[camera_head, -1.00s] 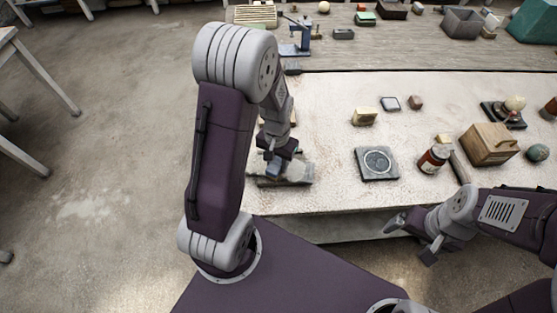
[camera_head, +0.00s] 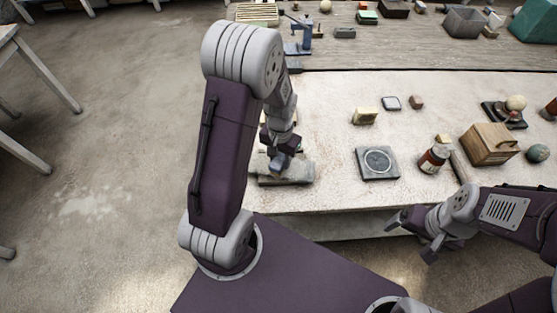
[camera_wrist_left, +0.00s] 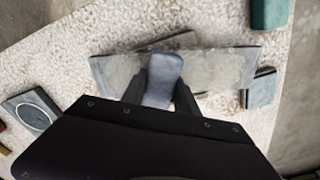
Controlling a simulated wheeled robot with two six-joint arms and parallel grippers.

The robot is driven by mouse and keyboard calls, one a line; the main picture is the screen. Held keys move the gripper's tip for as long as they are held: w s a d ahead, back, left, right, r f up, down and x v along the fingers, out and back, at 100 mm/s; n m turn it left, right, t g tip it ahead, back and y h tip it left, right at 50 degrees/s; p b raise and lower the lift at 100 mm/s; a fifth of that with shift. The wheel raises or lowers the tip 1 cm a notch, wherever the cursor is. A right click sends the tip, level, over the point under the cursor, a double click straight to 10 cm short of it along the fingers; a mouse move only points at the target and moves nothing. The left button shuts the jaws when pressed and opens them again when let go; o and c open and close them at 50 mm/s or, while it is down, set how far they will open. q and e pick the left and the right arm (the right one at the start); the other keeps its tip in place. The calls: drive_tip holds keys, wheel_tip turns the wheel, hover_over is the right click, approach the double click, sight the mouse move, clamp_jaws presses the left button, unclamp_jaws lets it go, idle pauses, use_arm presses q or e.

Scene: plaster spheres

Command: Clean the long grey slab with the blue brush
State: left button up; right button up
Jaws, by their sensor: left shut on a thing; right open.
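The long grey slab (camera_head: 298,174) lies near the front left of the pale table. It also shows in the left wrist view (camera_wrist_left: 222,66), running across the picture, with a whitish, mottled top. My left gripper (camera_head: 279,164) is over the slab, pointing down. In the left wrist view its fingers (camera_wrist_left: 159,92) are shut on the blue brush (camera_wrist_left: 164,72), which lies across the slab in the picture. Whether its underside touches the slab is hidden. My right gripper (camera_head: 411,234) is open and empty in front of the table's front edge.
A square dark tile with a ring (camera_head: 377,163), a brown jar (camera_head: 434,158) and a wooden box (camera_head: 489,145) stand right of the slab. A teal block (camera_wrist_left: 269,12) and a small grey block (camera_wrist_left: 262,88) lie near the slab.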

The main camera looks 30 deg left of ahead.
use_arm(q)
drive_tip(key=shift+w, duration=0.5)
drive_tip(key=shift+w+f, duration=0.1)
drive_tip(key=shift+w, duration=0.5)
drive_tip(key=shift+s+p, duration=0.3)
drive_tip(key=shift+s, duration=0.85)
drive_tip(key=shift+s, duration=0.15)
drive_tip(key=shift+s, duration=1)
drive_tip(key=shift+w, duration=0.15)
